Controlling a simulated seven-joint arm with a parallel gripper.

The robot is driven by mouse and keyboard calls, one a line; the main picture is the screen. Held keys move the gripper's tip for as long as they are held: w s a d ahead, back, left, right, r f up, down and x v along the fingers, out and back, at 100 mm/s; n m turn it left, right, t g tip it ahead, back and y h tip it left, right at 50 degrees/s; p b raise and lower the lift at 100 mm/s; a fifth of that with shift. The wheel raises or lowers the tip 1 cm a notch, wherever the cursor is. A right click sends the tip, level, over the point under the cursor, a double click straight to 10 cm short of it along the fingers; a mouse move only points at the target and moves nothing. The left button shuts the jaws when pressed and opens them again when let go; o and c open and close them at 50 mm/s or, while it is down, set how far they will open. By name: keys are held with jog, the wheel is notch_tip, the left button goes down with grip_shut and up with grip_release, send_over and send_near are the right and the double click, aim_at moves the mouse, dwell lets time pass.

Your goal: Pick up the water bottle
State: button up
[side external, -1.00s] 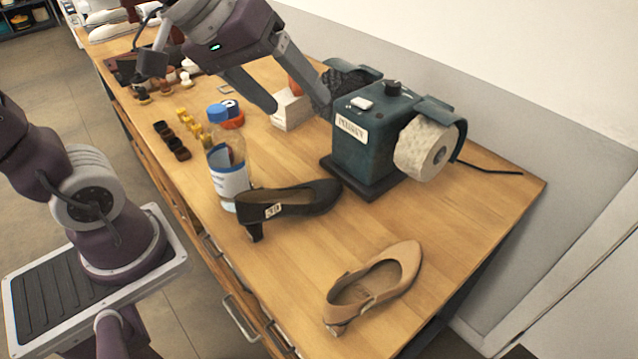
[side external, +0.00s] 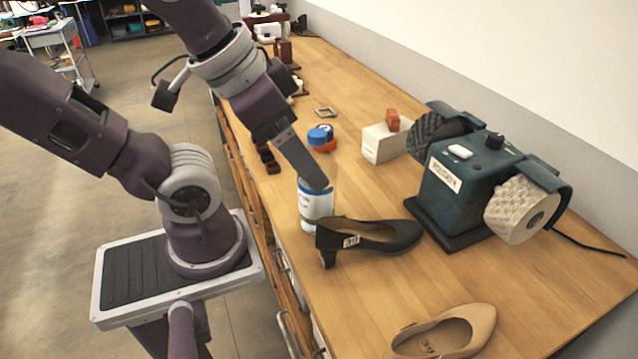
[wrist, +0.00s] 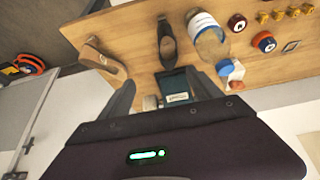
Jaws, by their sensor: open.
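The water bottle is clear, with a white and blue label and a blue cap.
A black shoe (side external: 375,236) stands close beside the bottle. A tan shoe (side external: 447,333) is at the front. A green polishing machine (side external: 465,190) and a pale box (side external: 384,145) stand to the right.

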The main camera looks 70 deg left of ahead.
jog(key=o, duration=0.5)
